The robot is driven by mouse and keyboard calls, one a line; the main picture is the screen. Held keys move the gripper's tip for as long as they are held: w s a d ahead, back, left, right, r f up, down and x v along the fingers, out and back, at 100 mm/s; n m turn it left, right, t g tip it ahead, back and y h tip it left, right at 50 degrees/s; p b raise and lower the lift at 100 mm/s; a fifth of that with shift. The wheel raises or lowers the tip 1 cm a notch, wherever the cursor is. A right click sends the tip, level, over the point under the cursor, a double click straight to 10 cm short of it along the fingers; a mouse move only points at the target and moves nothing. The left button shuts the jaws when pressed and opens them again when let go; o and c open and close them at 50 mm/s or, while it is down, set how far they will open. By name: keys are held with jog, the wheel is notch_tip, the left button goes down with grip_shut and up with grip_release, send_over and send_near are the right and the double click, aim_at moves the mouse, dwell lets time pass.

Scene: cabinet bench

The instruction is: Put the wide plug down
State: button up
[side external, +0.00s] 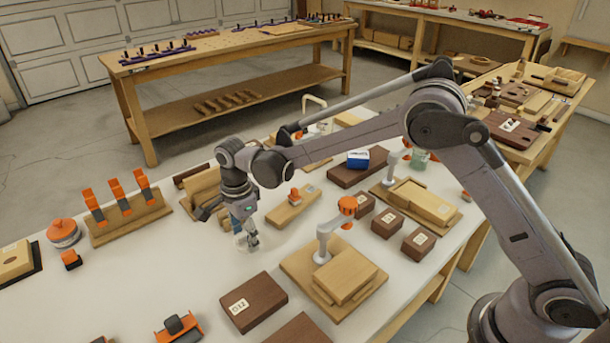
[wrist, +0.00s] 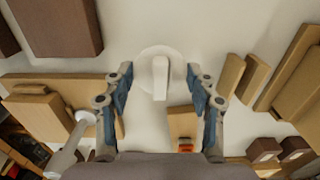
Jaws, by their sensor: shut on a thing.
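The wide plug is a pale, near-white round disc with a raised bar-shaped grip; in the wrist view the plug (wrist: 160,78) lies between the fingers. In the side external view the plug (side external: 240,243) shows as a pale round shape under my gripper (side external: 249,238), low over the white bench top. My gripper (wrist: 161,84) points down and is shut on the plug, with one finger on each side. The plug looks level. I cannot tell whether its underside touches the bench.
A dark brown block (side external: 253,302) lies in front, and a wooden base with a small white-and-orange arm (side external: 346,207) stands to the right. A wooden block with an orange-topped part (side external: 293,207) lies behind. A rack with orange clips (side external: 128,218) stands left. Bare bench surrounds the plug's front and left.

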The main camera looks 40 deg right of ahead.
aim_at(246, 241)
jog(key=shift+f, duration=1.5)
jog(key=shift+f, duration=0.1)
jog(key=o, duration=0.9)
jog(key=shift+o, duration=0.2)
